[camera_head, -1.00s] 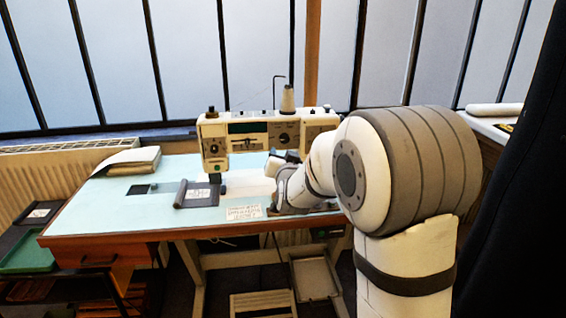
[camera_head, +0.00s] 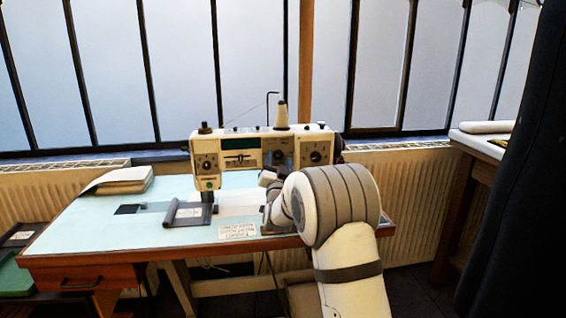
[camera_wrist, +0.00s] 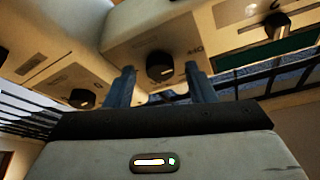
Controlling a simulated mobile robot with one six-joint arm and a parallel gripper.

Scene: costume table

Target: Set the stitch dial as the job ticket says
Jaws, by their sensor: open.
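The sewing machine (camera_head: 230,143) stands on the table, with dials on its front. In the head view these are a left dial (camera_head: 207,164), a middle dial (camera_head: 279,157) and a right dial (camera_head: 316,157). My gripper (camera_wrist: 160,72) is open and empty. In the wrist view a black dial (camera_wrist: 160,67) lies between its fingers, apparently not gripped; contact cannot be told. Other dials show at left (camera_wrist: 82,98) and right (camera_wrist: 277,25). A white card with writing (camera_head: 237,231), perhaps the job ticket, lies at the table's front; its words are unclear. My arm hides my fingers in the head view.
The pale table top (camera_head: 100,222) has a dark roll with cloth (camera_head: 188,212) and a folded stack (camera_head: 120,180) at left. A thread cone (camera_head: 281,115) and thin thread stand rise above the machine. A dark curtain (camera_head: 510,190) hangs at right.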

